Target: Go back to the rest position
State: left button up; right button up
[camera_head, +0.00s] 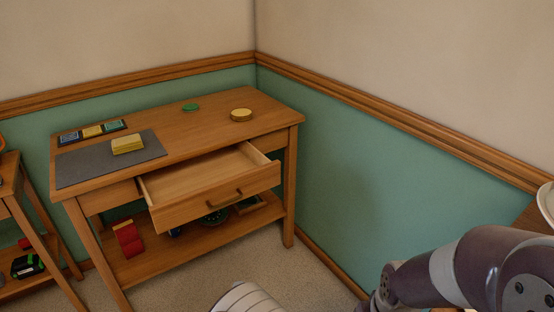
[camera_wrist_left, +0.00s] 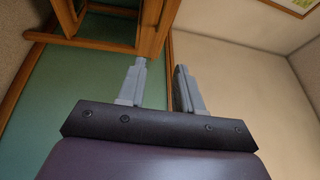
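My left gripper (camera_wrist_left: 160,67) shows in the left wrist view, its two grey fingers apart with nothing between them. A wooden piece of furniture (camera_wrist_left: 153,28) shows beyond the fingertips, and I cannot tell the distance. My left gripper is not seen in the head view. An arm of mine (camera_head: 465,268) crosses the lower right of the head view. My right gripper is in neither view. A pale striped rounded shape (camera_head: 248,298) at the bottom edge is cut off.
A wooden desk (camera_head: 215,120) stands in the corner with its drawer (camera_head: 215,199) pulled out. On it are a grey mat (camera_head: 80,168), a yellow block (camera_head: 128,144), a round yellow object (camera_head: 241,114) and a green disc (camera_head: 191,107). A shelf unit (camera_head: 33,232) stands left. Carpet (camera_head: 185,284) is open in front.

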pick_arm(q)
jog(key=s+d+f+n+g+h, duration=0.2)
jog(key=f+n+g, duration=0.1)
jog(key=f+g, duration=0.3)
jog(key=s+d+f+n+g+h, duration=0.2)
jog(key=f+n+g, duration=0.1)
jog(key=f+g, duration=0.3)
jog(key=s+a+r+n+g, duration=0.7)
jog(key=s+a+r, duration=0.25)
jog(key=r, duration=0.25)
jog(key=w+a+r+n+t, duration=0.2)
jog(key=w+a+r, duration=0.2)
jog(key=a+r, duration=0.15)
notch_tip(320, 180, up, 28)
jog(key=p, duration=2.9)
jog(key=shift+d+f, duration=0.2)
jog(key=shift+f, duration=0.05)
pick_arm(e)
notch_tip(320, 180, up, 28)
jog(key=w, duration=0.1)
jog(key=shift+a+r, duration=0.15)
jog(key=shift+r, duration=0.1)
